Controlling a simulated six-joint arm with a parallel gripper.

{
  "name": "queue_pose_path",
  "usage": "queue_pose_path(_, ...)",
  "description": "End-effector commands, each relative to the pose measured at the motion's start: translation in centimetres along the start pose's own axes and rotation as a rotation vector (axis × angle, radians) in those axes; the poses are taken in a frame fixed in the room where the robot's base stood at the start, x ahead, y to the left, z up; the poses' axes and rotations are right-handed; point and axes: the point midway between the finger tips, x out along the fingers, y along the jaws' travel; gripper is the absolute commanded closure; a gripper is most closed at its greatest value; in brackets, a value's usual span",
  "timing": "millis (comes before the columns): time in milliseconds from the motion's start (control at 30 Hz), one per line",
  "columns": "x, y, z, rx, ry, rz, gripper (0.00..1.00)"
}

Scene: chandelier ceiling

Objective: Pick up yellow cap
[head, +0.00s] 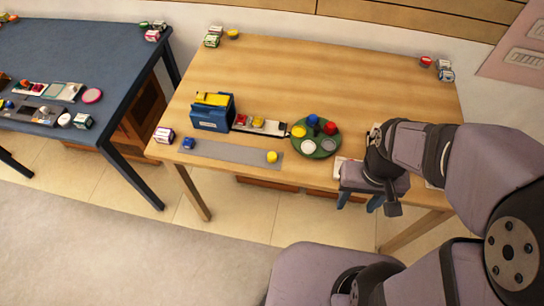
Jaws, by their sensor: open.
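A small yellow round piece (272,157), which looks like a cap, sits at the right end of a grey strip (225,152) near the front edge of the wooden table. Another yellow round piece (299,131) is on the left side of a round green tray (318,153). I cannot tell for certain which is the yellow cap. My gripper (359,203) is open, fingers pointing down, right of the grey strip and tray, at the table's front edge. It looks empty and apart from both yellow pieces.
The tray also holds blue, red and pale round pieces. A blue box (212,117) with a yellow top stands left, beside a pale holder (272,128) of small items. A small blue piece (188,143) is at the strip's left end. The table's back half (320,75) is mostly clear.

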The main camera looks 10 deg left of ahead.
Motion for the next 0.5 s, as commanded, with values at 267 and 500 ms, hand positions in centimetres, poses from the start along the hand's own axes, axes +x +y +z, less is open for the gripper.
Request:
queue_pose_path(267, 6.5, -5.7, 2.4, -0.285, -0.212, 0.036, 0.53)
queue_pose_path(500, 11.4, -13.1, -3.3, -0.577, -0.216, 0.082, 0.53)
